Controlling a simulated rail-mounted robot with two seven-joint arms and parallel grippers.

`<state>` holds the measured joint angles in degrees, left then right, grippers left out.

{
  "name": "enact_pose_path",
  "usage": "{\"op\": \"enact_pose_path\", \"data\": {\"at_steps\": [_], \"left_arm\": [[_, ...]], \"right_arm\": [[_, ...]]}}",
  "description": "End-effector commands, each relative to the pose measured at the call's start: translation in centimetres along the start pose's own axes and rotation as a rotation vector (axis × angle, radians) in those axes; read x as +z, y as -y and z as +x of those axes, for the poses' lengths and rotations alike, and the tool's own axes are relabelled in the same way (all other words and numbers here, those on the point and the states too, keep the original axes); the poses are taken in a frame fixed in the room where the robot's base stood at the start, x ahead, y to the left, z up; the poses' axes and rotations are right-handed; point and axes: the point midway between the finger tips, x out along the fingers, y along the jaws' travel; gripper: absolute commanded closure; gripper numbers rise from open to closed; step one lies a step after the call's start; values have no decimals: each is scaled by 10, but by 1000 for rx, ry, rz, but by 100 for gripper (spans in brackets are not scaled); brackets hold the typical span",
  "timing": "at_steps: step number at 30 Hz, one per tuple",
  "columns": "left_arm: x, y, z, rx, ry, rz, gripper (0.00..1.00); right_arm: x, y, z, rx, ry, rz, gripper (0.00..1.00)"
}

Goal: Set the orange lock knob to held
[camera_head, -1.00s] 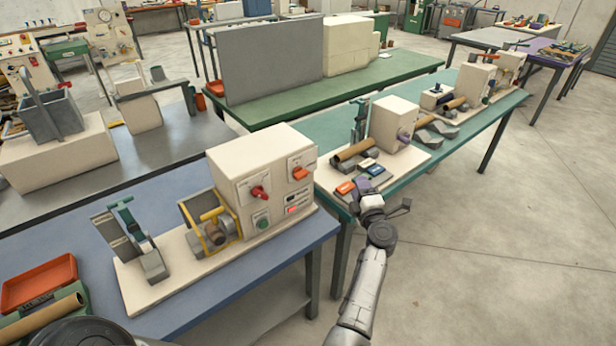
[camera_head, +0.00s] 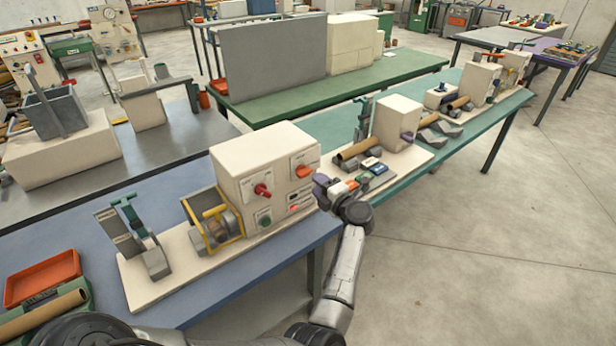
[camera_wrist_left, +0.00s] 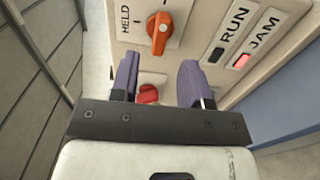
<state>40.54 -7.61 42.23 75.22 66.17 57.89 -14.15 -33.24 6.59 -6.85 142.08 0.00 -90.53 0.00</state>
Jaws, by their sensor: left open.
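The orange lock knob (camera_head: 305,172) sits on the upper right of the cream winder's front panel. In the left wrist view the orange knob (camera_wrist_left: 162,32) is on a white plate, with the word HELD beside it at left. Its exact setting is hard to tell. My left gripper (camera_head: 327,186) is just right of the panel in the head view. In the left wrist view my left gripper's purple fingers (camera_wrist_left: 160,78) are open and empty, pointing at the panel below the knob, which lies apart from them. My right gripper is not in view.
A red knob (camera_head: 262,190), a green button (camera_head: 265,221) and RUN and JAM lamps (camera_wrist_left: 241,61) share the panel; the JAM lamp glows red. A yellow guard frame (camera_head: 214,229) is at left. Another winder (camera_head: 398,122) stands on the teal table behind my gripper.

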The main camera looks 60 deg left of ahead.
Motion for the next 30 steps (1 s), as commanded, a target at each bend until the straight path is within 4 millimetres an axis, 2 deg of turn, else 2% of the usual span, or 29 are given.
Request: {"op": "enact_pose_path", "data": {"at_steps": [1,6,12,25,30], "left_arm": [[0,0,10,3,-1,1,57],[0,0,34,1,-1,1,57],[0,0,50,0,1,1,57],[0,0,56,0,1,0,57],[0,0,56,0,1,0,72]], "right_arm": [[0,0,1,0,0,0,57],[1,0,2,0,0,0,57],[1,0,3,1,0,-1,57],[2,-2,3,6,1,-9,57],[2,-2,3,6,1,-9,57]]}}
